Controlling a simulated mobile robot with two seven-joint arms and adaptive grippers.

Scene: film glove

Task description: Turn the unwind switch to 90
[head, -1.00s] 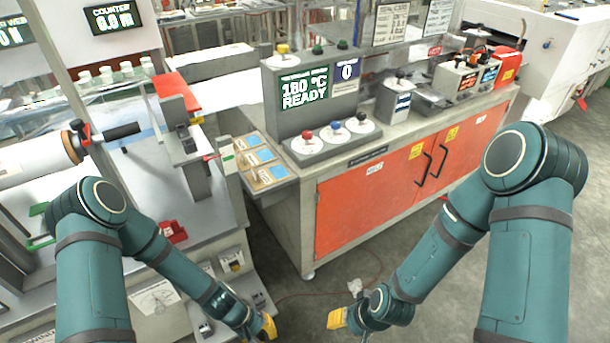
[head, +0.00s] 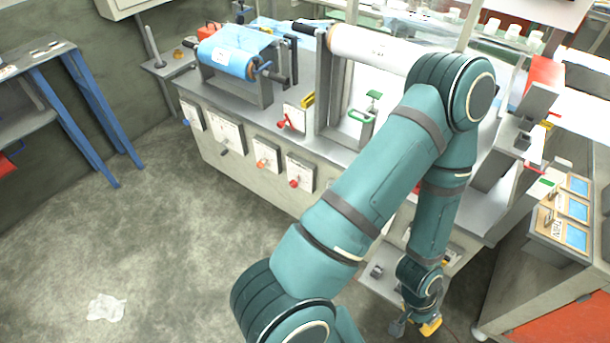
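Several switch boxes line the front of the long grey machine (head: 232,165). From left to right they are one with a blue knob (head: 187,122), one with a dark knob (head: 225,152), one with an orange-red knob (head: 262,163) and one with a red knob (head: 294,183). Their labels are too small to read, so I cannot tell which is the unwind switch, nor its angle. My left gripper (head: 416,328) hangs low at the bottom, right of these boxes and apart from them. Its fingers are too small to judge. My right gripper is out of view.
A blue film roll (head: 228,52) and a white roll (head: 370,48) sit on top of the machine. My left arm crosses in front of the machine's right part. A blue-legged table (head: 90,105) stands at left. The floor between is clear except crumpled paper (head: 106,307).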

